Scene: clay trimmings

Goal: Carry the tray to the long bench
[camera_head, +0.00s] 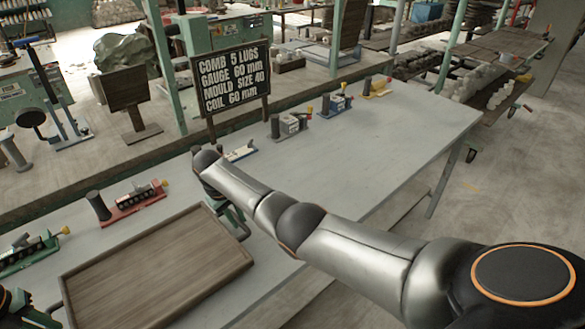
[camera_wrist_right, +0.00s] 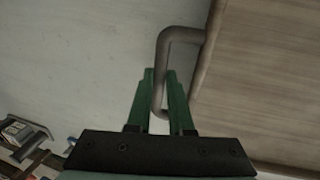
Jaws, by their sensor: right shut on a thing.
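The wooden tray (camera_head: 155,272), brown with a raised rim, is over the grey bench in the head view's lower left; I cannot tell whether it rests on the top or hangs just above it. My right gripper (camera_head: 234,220) is at its right end, partly hidden by my arm. In the wrist view the green fingers of my right gripper (camera_wrist_right: 160,92) are shut on the tray's grey bar handle (camera_wrist_right: 180,35), with the tray (camera_wrist_right: 265,90) to the right. My left gripper (camera_head: 38,316) shows only partly at the lower left corner, near the tray's left end; its fingers are unclear.
A grey bench top (camera_head: 340,150) stretches to the right, mostly clear in the middle. Along its back edge stand small fixtures, including a red one (camera_head: 130,202) and a grey one (camera_head: 290,124), and a black sign (camera_head: 232,78). A shelf rack (camera_head: 495,75) stands beyond a floor gap.

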